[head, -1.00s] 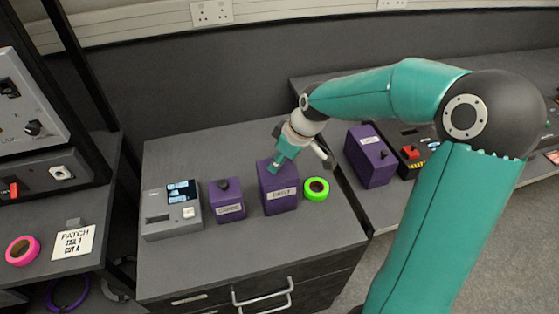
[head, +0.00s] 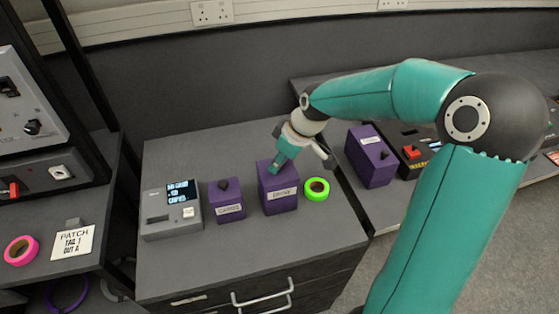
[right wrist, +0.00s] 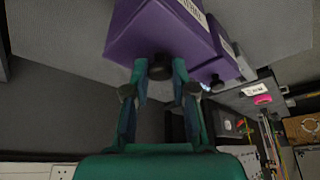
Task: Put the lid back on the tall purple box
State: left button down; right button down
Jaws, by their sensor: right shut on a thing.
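The tall purple box (head: 278,195) stands on the grey cabinet top, with a white label on its front. My right gripper (head: 276,164) is at its top. In the right wrist view, the fingers are shut on a black knob (right wrist: 160,67) at the top of the purple box (right wrist: 160,30). The knob belongs to the lid; the lid appears to be on or right against the box top, and I cannot tell whether it is fully seated. My left gripper is not in view.
A shorter purple box (head: 227,203) with a black knob stands to the left, beside a grey device with a screen (head: 172,210). A green tape roll (head: 316,190) lies close on the right. Another purple box (head: 370,158) stands on the right bench.

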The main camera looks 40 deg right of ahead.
jog(key=shift+c, duration=2)
grip_release()
jog(key=shift+r, duration=0.1)
jog(key=shift+r+p, duration=2.35)
jog(key=shift+r, duration=1)
grip_shut()
